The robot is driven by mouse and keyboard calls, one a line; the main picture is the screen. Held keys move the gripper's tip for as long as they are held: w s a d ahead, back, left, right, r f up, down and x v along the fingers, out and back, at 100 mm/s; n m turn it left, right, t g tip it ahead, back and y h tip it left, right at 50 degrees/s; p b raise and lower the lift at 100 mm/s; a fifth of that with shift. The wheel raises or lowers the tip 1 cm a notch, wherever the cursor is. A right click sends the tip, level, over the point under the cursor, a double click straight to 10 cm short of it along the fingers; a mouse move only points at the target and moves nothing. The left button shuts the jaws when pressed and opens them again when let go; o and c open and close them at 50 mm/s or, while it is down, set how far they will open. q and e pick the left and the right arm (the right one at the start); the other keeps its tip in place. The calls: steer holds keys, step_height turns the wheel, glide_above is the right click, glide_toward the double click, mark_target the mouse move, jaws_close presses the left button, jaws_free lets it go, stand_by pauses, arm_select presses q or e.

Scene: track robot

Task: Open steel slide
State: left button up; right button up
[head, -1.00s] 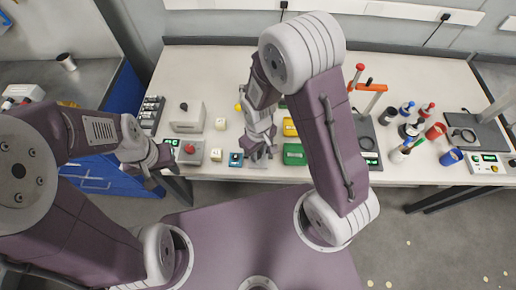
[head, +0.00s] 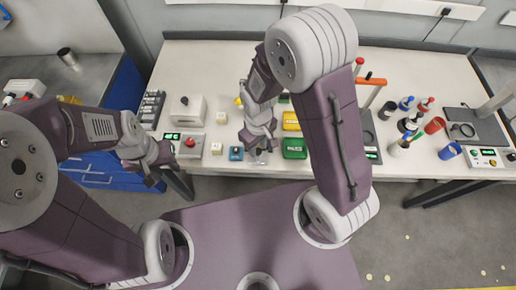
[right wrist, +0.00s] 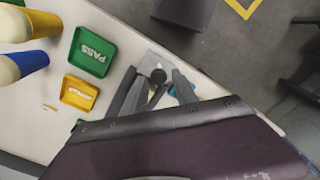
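The steel slide (right wrist: 146,59) is a small grey metal plate with a round dark knob (right wrist: 158,75), near the front edge of the bench. In the head view the slide (head: 258,158) is mostly hidden below my right gripper (head: 260,148). In the right wrist view the fingers of my right gripper (right wrist: 154,88) are apart, one on each side of the knob. I cannot tell whether they touch it. My left gripper (head: 154,179) hangs empty in front of the bench, over the floor; its finger gap is unclear.
A green PASS tray (head: 294,148) and a yellow tray (head: 291,121) lie right of the slide. A red-button box (head: 190,144) is further left. Pots and tools fill the bench's right side.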

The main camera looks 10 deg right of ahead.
step_height(320, 180, up, 7)
stand_by(0.3)
steer(key=s+d+r+m+t, duration=0.1)
steer(key=s+d+m, duration=0.3)
steer(key=d+m, duration=0.2)
steer(key=shift+s+d+r, duration=0.15)
steer(key=shift+s+d, duration=0.1)
steer(key=shift+d, duration=0.95)
steer(key=shift+s+d, duration=0.1)
steer(key=shift+s, duration=0.05)
